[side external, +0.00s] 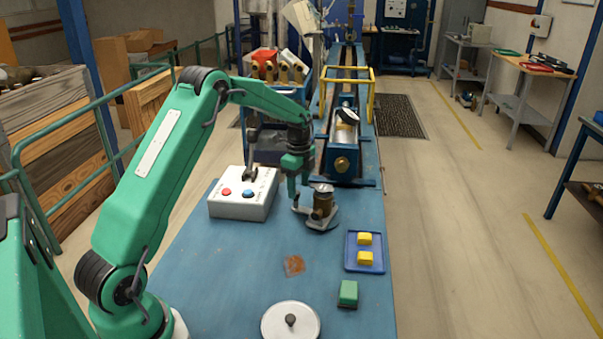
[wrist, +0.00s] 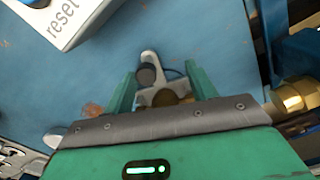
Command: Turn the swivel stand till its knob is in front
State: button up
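The swivel stand (side external: 320,218) stands on the blue bench, with a grey base, a brass body and a small disc on top. Its grey arm with a dark knob (wrist: 147,76) points to the left in the side view, beside the brass body. My gripper (side external: 296,192) is down at the left of the brass body. In the wrist view its two green fingers (wrist: 161,80) are apart, with the grey arm and knob between them. I cannot tell whether either finger touches the stand. The gripper's body hides much of the stand in the wrist view.
A white box (side external: 243,195) with red and blue buttons stands at the left. A blue tray (side external: 350,263) with two yellow blocks, a green block (side external: 348,293) and a white knobbed disc (side external: 290,325) lie nearer. A blue rail fixture (side external: 341,165) stands behind.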

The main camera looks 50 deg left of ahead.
jog(key=shift+w, duration=0.15)
jog(key=shift+w+a, duration=0.15)
jog(key=shift+w, duration=1.05)
dwell(0.4)
jog(key=o, duration=0.4)
jog(key=shift+a, duration=0.1)
jog(key=shift+o, duration=0.2)
jog(key=shift+r, duration=0.15)
